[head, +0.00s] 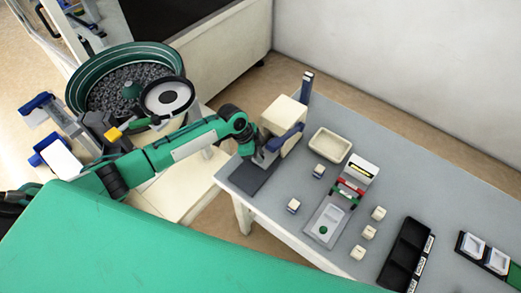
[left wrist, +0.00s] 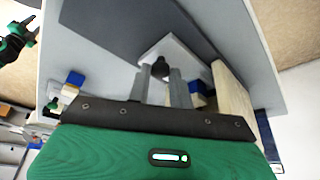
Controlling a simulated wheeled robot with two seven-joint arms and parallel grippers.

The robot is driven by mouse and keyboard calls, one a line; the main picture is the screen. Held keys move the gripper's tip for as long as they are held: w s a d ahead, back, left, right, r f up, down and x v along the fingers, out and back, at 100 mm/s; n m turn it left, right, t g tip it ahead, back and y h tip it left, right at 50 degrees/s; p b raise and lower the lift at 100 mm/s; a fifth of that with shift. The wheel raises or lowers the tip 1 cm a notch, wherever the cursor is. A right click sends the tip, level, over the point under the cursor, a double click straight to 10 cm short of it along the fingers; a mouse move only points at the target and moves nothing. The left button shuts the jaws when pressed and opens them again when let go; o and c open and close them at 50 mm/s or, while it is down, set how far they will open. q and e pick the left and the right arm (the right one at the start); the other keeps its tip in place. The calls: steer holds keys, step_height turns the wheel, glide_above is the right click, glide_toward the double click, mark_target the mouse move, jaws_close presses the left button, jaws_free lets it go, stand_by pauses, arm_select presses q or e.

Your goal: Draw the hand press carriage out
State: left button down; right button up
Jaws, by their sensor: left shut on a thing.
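The hand press is a cream block (head: 284,118) with a blue lever (head: 285,138), standing at the near left corner of the grey table. A dark plate (head: 251,179) lies in front of it. The carriage is a light grey plate (left wrist: 182,46) with a black knob (left wrist: 160,67), beside the cream block in the left wrist view. My left gripper (head: 264,158) is low in front of the press; its two fingers (left wrist: 163,75) are shut on the knob. The head view hides the carriage behind the gripper. My right gripper (left wrist: 33,32) shows small in the left wrist view, its prongs apart.
To the right on the table (head: 400,180) are a cream tray (head: 330,145), a fixture with a green button (head: 325,225), several small cream blocks and a black bin (head: 405,255). A bowl feeder (head: 125,85) stands at the left, behind my left arm.

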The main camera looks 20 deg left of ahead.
arm_select(q)
steer(key=s+a+p, duration=0.1)
steer(key=s, duration=0.1)
steer(key=s+a+p, duration=0.1)
steer(key=s, duration=0.2)
steer(key=s+a+p, duration=0.1)
steer(key=s+p, duration=0.1)
steer(key=s, duration=0.1)
steer(key=shift+s+r, duration=0.1)
steer(key=shift+r, duration=0.1)
steer(key=shift+s+f, duration=0.1)
steer(key=shift+s, duration=0.15)
steer(key=shift+f, duration=0.1)
steer(key=c, duration=1.3)
jaws_free()
steer(key=shift+a, duration=0.1)
steer(key=shift+o, duration=0.2)
steer(key=shift+s, duration=0.15)
steer(key=shift+a+r, duration=0.2)
steer(key=shift+r, duration=0.15)
steer(key=b+v, duration=0.2)
steer(key=v, duration=1.1)
steer(key=shift+b, duration=0.4)
